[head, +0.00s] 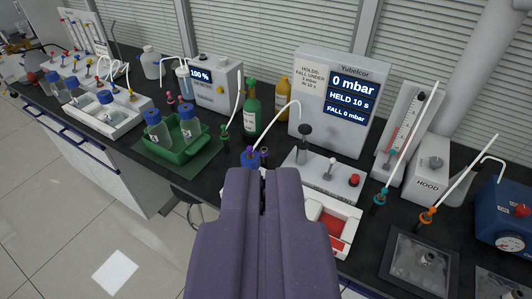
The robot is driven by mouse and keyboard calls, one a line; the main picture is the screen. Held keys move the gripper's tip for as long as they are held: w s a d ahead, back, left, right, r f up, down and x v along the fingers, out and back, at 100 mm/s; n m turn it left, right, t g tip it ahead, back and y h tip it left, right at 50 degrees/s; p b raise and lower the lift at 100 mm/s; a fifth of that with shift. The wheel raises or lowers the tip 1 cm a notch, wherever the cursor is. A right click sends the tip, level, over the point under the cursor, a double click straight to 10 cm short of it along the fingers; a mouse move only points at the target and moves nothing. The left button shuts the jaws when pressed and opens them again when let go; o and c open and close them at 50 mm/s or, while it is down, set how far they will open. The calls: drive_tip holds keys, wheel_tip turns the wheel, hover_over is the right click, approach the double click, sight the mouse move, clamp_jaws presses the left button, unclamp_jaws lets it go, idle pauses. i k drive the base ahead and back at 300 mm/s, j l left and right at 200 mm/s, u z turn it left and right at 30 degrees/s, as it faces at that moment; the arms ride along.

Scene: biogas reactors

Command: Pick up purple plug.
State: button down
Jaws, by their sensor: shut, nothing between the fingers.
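My gripper (263,192) is large and purple-grey in the lower middle of the head view. Its fingers are closed together with nothing between them. Just beyond the fingertips is a small dark purple piece (264,151), which looks like the purple plug. It is beside a blue bottle cap (250,160), where a curved white tube ends in a purple-blue fitting (249,150). The gripper hides the bottle below the cap and the plug's lower part. I cannot tell whether the plug sits in the cap or behind it.
A grey box with a red button (353,181) and a red-and-white tray (335,225) are right of the gripper. A pressure display (340,100) stands behind. A green tray (180,150) with blue-capped bottles is at left. Tubes with teal (380,197) and orange (427,214) fittings rise at right.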

sight(249, 149)
drive_tip(key=i+j+z, duration=0.15)
drive_tip(key=i, duration=0.4)
drive_tip(key=i+j+z, duration=0.1)
drive_tip(key=i+j, duration=0.3)
drive_tip(key=i, duration=0.15)
drive_tip(key=i+j+z, duration=0.15)
drive_tip(key=i+j, duration=0.25)
drive_tip(key=i, duration=0.1)
